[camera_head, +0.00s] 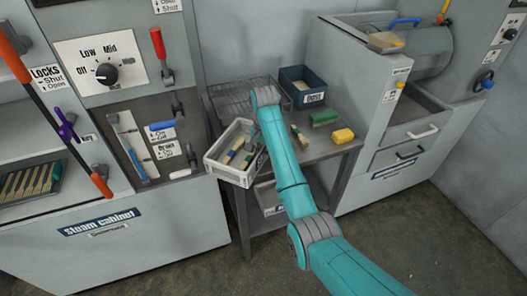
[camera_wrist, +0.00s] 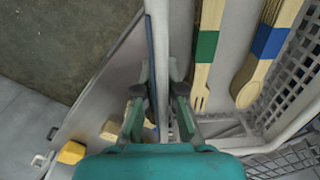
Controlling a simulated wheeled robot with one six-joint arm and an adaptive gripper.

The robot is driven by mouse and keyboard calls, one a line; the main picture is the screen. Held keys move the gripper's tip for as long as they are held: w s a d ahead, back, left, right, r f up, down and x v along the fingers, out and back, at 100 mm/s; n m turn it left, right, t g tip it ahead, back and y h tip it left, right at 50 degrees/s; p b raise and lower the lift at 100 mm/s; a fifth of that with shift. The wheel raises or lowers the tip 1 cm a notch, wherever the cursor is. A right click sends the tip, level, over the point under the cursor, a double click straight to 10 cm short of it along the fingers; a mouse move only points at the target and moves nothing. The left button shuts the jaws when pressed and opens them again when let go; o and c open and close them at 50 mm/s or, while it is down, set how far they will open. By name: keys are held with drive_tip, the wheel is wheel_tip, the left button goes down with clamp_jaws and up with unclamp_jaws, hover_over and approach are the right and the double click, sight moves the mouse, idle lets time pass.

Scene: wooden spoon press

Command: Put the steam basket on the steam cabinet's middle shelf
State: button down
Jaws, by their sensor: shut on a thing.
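The steam basket (camera_head: 226,173) is a light grey, open-topped basket at the left edge of the work table, slightly tilted in the picture. Wooden utensils with coloured bands lie in it. In the wrist view my gripper (camera_wrist: 160,85) is shut on one side wall of the basket (camera_wrist: 272,95), one finger on each side. A green-banded fork and a blue-banded spoon show inside. In the head view my arm hides the gripper. The steam cabinet (camera_head: 150,240) stands at left. A shelf in its open part (camera_head: 60,204) shows at the left edge; I cannot tell which level it is.
The table (camera_head: 322,153) holds a wire rack (camera_head: 235,95), a dark blue bin (camera_head: 300,80), a green brush (camera_head: 324,117) and a yellow block (camera_head: 343,135). A tray of wooden pieces (camera_head: 30,180) sits in the cabinet. Levers stick out from the cabinet front. Open floor lies in front.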

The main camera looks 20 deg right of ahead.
drive_tip(key=c, duration=1.7)
unclamp_jaws()
drive_tip(key=o, duration=0.4)
